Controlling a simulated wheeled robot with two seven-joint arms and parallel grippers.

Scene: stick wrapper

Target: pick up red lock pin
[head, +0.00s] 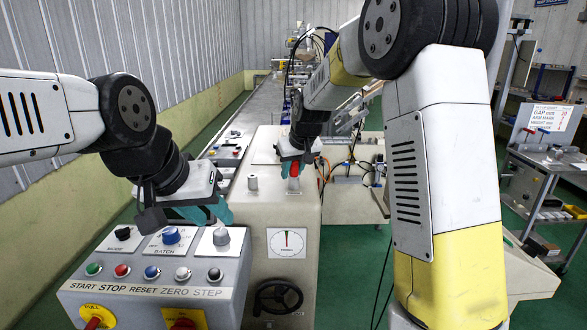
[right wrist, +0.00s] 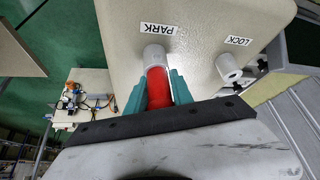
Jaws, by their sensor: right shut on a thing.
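The red lock pin (head: 294,168) stands on top of the cream machine cabinet. In the right wrist view the red pin (right wrist: 158,88) sits at the white socket (right wrist: 154,54) beside the PARK label, with its lower end at or in that socket. My right gripper (head: 294,165) is shut on the red pin, its teal fingers on either side of it. The white LOCK socket (right wrist: 228,66) is empty-looking and apart from the pin; it also shows in the head view (head: 253,183). My left gripper (head: 206,214) hovers above the control panel; its finger gap is not clear.
The control panel (head: 150,270) with knobs and coloured buttons lies below my left gripper. A dial (head: 287,243) and a black handwheel (head: 278,298) are on the cabinet front. A long conveyor bench runs away behind. A side table with a sign (head: 546,116) stands at right.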

